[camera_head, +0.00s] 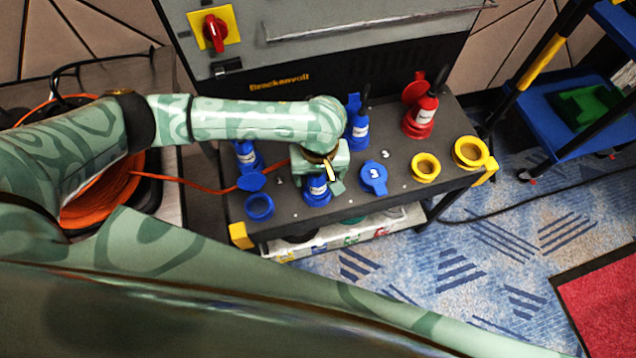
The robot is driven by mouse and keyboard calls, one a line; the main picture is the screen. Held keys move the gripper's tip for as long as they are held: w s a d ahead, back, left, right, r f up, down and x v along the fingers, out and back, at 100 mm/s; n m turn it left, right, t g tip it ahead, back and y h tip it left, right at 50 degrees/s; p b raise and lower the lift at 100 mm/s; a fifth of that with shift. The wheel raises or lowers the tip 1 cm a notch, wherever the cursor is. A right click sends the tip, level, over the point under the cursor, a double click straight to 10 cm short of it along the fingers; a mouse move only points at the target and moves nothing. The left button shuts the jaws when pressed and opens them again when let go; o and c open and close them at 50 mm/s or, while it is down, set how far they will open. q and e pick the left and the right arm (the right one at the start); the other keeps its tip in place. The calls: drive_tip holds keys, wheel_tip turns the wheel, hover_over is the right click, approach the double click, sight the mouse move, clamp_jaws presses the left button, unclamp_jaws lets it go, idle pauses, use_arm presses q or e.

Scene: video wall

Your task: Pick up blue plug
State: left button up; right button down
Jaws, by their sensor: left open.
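My left gripper (320,178) points down over the black shelf top and is open. A blue plug (318,190) with a white label stands directly below and between its fingers. The gripper hides the plug's upper part, and I cannot tell whether the fingers touch it. A second blue plug (357,132) stands behind and to the right of the gripper. A third blue plug (246,156) stands to its left. My right gripper is not in view.
The shelf (290,228) also holds a red plug (421,118), a blue socket (259,207), a closed blue socket (374,178) and yellow sockets (425,168) (469,152). An orange cable (190,185) runs in from the left. A grey cabinet (330,45) stands behind.

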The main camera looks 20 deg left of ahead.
use_arm(q)
drive_tip(key=f+b, duration=0.2)
drive_tip(key=f, duration=0.1)
drive_tip(key=f+b, duration=0.1)
drive_tip(key=shift+a+f, duration=0.25)
drive_tip(key=shift+f, duration=0.15)
drive_tip(key=shift+s+r, duration=0.1)
drive_tip(key=shift+r, duration=0.1)
drive_tip(key=shift+c, duration=0.3)
drive_tip(key=c, duration=1.1)
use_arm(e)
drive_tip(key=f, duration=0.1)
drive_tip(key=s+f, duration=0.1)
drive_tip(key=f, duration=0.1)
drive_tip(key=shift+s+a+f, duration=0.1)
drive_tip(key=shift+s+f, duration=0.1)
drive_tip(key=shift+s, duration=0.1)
use_arm(q)
drive_tip(key=shift+r, duration=0.1)
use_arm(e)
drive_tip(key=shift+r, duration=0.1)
